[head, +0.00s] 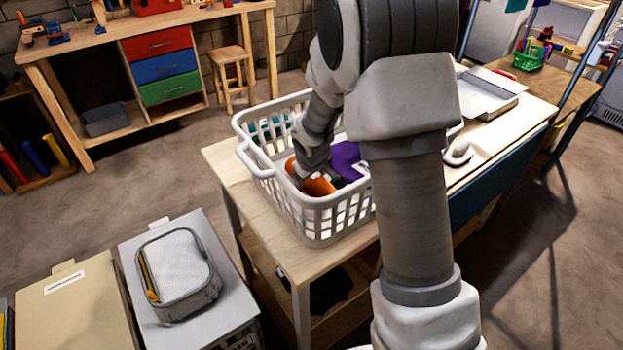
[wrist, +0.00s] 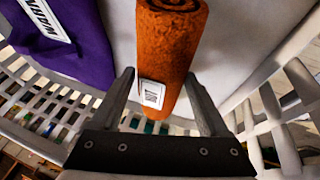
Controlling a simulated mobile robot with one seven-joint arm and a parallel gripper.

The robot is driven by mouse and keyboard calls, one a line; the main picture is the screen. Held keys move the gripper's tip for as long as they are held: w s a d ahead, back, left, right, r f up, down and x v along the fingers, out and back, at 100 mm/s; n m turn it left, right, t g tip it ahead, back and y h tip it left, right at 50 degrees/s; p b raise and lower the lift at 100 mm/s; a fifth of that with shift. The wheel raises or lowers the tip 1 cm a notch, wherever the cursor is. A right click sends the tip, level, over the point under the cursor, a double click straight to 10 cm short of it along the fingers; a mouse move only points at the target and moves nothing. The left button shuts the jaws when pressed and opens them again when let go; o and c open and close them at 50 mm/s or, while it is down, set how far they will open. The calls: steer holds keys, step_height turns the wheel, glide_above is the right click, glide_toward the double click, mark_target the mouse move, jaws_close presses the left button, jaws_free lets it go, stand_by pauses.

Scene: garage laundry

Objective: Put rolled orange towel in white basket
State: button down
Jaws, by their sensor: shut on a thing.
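The rolled orange towel (head: 318,186) is inside the white basket (head: 250,160), which stands on a wooden table. In the wrist view the towel (wrist: 172,45) shows its spiral end at the top and a white label tag on its side. My gripper (wrist: 160,77) has one finger on each side of the towel's near part and is shut on it. In the head view my gripper (head: 304,178) reaches down into the basket, and my arm hides the basket's right side. Whether the towel touches the basket floor is not clear.
A purple cloth (head: 345,158) with a white label lies in the basket beside the towel; a teal item (head: 268,125) is there too. A white tray (head: 485,95) and a white rounded object (head: 458,153) stand to the right.

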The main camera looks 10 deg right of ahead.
jaws_free()
steer(key=shift+s+r, duration=0.15)
steer(key=shift+r, duration=0.4)
steer(key=s+d+r+m+p, duration=0.1)
steer(key=s+r+m+p, duration=0.15)
steer(key=s+r, duration=1.55)
steer(key=s+a+r+m+y, duration=0.1)
steer(key=s+r, duration=0.4)
steer(key=s, duration=0.7)
steer(key=shift+m+b, duration=0.3)
steer(key=shift+m, duration=0.55)
